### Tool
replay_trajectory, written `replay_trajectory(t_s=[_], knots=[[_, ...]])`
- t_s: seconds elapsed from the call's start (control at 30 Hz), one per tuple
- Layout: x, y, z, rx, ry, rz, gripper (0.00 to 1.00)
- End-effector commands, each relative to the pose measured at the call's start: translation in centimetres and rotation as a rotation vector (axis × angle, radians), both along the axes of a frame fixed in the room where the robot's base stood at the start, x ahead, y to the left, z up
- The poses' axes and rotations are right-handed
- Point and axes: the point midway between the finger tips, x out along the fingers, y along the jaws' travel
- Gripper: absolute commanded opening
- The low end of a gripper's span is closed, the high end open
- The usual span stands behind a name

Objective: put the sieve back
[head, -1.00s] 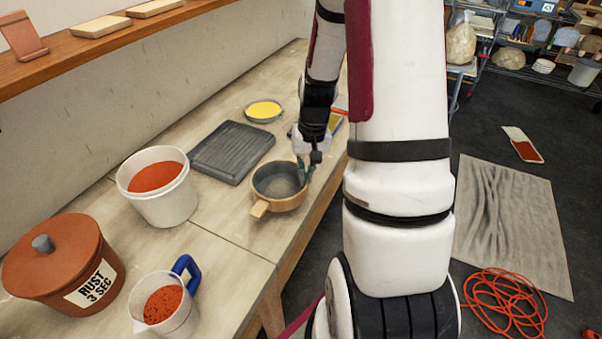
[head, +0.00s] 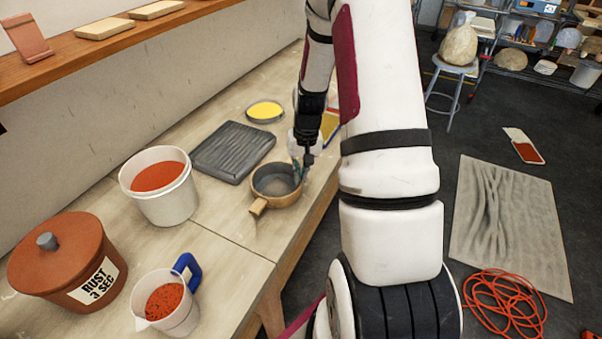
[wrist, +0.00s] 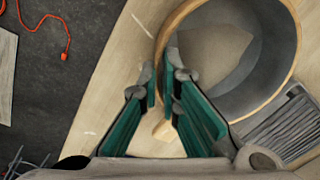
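The sieve (head: 263,192) is a round wooden-rimmed pan with a grey inside and a short wooden handle pointing to the front left. It sits at the right part of the bench, near the edge. My gripper (head: 306,165) points down at its right rim. In the wrist view the sieve's rim (wrist: 287,88) curves from the top toward my gripper (wrist: 164,75). The green-padded fingers are a narrow gap apart, with the rim seeming to pass between the tips. Whether they clamp it is unclear.
A grey ribbed slab (head: 232,152) lies behind the sieve, with a yellow dish (head: 265,111) beyond. A white bucket (head: 160,188), a lidded rust pot (head: 62,262) and a blue-handled jug (head: 168,303) stand left. Orange cable (head: 503,303) lies on the floor.

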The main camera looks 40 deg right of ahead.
Motion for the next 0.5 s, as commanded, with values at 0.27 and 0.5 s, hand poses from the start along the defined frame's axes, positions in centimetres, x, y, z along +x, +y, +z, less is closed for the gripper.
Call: replay_trajectory(t_s=[0.27,0.5], knots=[[-0.02,0.00,-0.09,0.000,0.000,0.000,0.25],[-0.01,-0.03,0.35,-0.001,-0.001,0.000,0.25]])
